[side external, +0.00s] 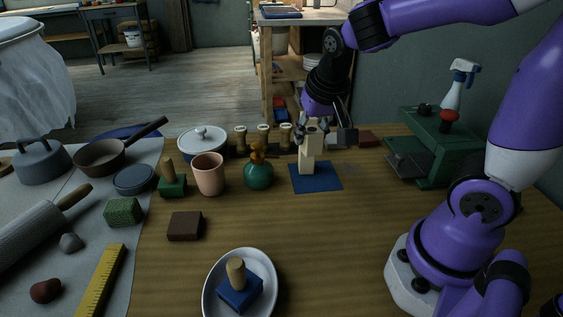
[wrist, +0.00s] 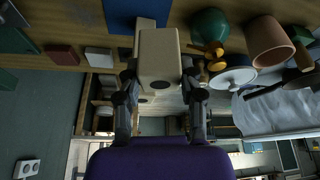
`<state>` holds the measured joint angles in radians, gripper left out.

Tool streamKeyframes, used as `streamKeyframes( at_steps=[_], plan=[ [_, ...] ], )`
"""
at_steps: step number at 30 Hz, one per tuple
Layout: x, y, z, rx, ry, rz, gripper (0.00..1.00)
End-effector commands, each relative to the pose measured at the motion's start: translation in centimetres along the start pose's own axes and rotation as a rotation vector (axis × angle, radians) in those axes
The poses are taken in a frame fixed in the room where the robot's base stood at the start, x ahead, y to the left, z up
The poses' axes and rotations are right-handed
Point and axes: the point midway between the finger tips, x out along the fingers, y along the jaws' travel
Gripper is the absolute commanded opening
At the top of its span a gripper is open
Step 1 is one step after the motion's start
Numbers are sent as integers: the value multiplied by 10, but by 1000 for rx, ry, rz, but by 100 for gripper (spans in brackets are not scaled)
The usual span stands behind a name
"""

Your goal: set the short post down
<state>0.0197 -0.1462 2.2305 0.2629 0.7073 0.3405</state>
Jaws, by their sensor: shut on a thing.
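The short post is a pale cream block (side external: 307,158), upright over the blue mat (side external: 328,183) in the side view. Its lower end appears at the mat, but I cannot tell whether it touches. My gripper (side external: 312,127) is shut on the upper part of the post, coming from above and behind. In the wrist view the post (wrist: 160,52) sits between the two fingers of my gripper (wrist: 158,75), with part of the blue mat (wrist: 125,12) behind it.
Several wooden pegs (side external: 263,136) stand behind. A green press (side external: 436,143) is at right. A white dish (side external: 272,283) is in front. Table right of the mat is clear.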

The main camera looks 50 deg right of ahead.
Motion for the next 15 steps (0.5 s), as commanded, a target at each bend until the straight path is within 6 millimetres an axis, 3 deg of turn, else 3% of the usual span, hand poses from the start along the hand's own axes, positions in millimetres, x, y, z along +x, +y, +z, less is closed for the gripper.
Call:
streamKeyframes(
  at_steps=[3, 8, 15],
  plan=[
    [1, 29, -4, 147, 7, 58, 0],
    [10, 54, -7, 214, 8, 87, 0],
    [47, 101, -13, 216, 4, 87, 0]
  ],
)
